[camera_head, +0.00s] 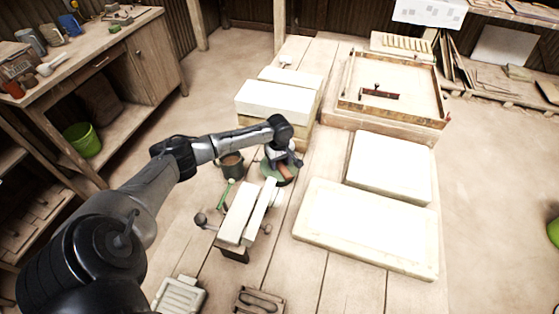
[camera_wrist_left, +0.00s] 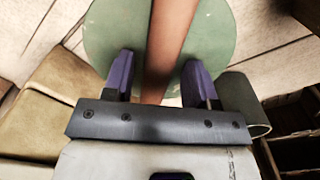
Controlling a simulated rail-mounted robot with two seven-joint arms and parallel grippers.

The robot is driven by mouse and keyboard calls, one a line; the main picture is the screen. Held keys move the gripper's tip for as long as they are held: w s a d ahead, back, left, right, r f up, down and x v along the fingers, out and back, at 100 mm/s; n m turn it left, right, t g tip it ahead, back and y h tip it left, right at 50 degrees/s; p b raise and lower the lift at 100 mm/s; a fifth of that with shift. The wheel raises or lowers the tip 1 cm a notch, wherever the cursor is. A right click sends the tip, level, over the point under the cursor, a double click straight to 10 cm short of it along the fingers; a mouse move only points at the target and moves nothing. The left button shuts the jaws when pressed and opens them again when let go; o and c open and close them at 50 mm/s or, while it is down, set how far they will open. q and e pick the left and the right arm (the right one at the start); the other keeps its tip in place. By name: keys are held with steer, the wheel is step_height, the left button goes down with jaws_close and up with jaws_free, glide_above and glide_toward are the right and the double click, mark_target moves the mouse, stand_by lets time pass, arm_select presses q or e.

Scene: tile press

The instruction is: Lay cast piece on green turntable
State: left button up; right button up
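The cast piece (camera_head: 286,172) is a reddish-brown bar at the green turntable (camera_head: 268,168), beside the bucket. In the left wrist view the bar (camera_wrist_left: 169,45) crosses over the round green disc (camera_wrist_left: 115,30) and runs between my fingers. My left gripper (camera_wrist_left: 157,80) has its two purple fingers apart, one on each side of the bar, with a gap showing beside it. In the head view my left gripper (camera_head: 288,161) is right at the turntable and partly hides it. I cannot tell whether the bar rests fully on the disc. My right gripper is not in view.
A dark bucket (camera_head: 232,164) stands left of the turntable. A press with pale blocks (camera_head: 238,214) is in front, pale slabs (camera_head: 275,100) behind. White slabs (camera_head: 365,225) lie to the right, and a wooden frame (camera_head: 390,110) at the back right. Bare planks run between.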

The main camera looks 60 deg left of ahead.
mark_target(280, 162)
arm_select(q)
steer(key=shift+o, duration=0.3)
steer(key=shift+r, duration=0.1)
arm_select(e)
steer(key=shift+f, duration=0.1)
arm_select(q)
step_height(280, 162, up, 12)
steer(key=p, duration=0.2)
steer(key=shift+p, duration=0.4)
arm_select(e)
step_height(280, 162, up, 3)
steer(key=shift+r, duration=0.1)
